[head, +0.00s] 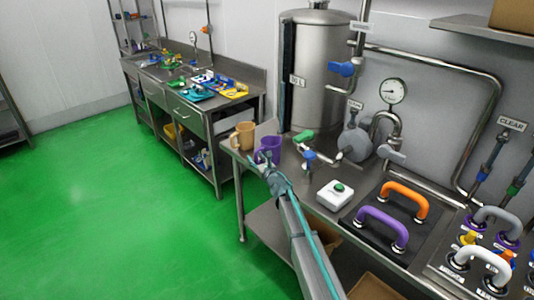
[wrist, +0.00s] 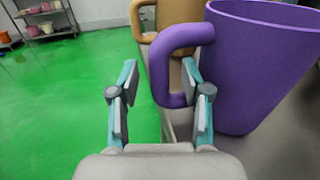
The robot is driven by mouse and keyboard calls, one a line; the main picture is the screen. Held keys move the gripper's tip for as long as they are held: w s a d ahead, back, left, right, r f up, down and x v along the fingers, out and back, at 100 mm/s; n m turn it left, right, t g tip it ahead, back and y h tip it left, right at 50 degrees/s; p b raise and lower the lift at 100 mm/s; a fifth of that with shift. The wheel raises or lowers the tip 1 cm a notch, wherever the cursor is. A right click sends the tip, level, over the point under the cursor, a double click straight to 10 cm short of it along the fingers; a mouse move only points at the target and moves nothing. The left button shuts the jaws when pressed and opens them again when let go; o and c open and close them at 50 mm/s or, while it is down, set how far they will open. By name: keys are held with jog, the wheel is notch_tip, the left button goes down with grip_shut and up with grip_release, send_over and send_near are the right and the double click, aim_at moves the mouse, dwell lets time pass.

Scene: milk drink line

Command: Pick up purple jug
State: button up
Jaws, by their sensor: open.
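The purple jug (head: 268,149) stands upright on the left end of the steel bench in the head view. In the wrist view the purple jug (wrist: 262,70) fills the right side, with its handle facing left. My gripper (head: 266,158) is just in front of the jug and hides its lower part in the head view. In the wrist view my gripper (wrist: 160,90) is open and empty between its fingers. The right finger overlaps the lower part of the handle in the picture; I cannot tell whether it touches.
A tan jug (head: 243,135) stands behind and left of the purple one. A steel tank (head: 315,75) and pipes with valves rise behind. A white button box (head: 335,195) and orange (head: 405,198) and purple (head: 382,225) handles lie right along the bench. The green floor (head: 110,200) is clear.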

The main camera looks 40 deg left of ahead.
grip_shut()
jog(key=shift+r, duration=0.1)
dwell(0.5)
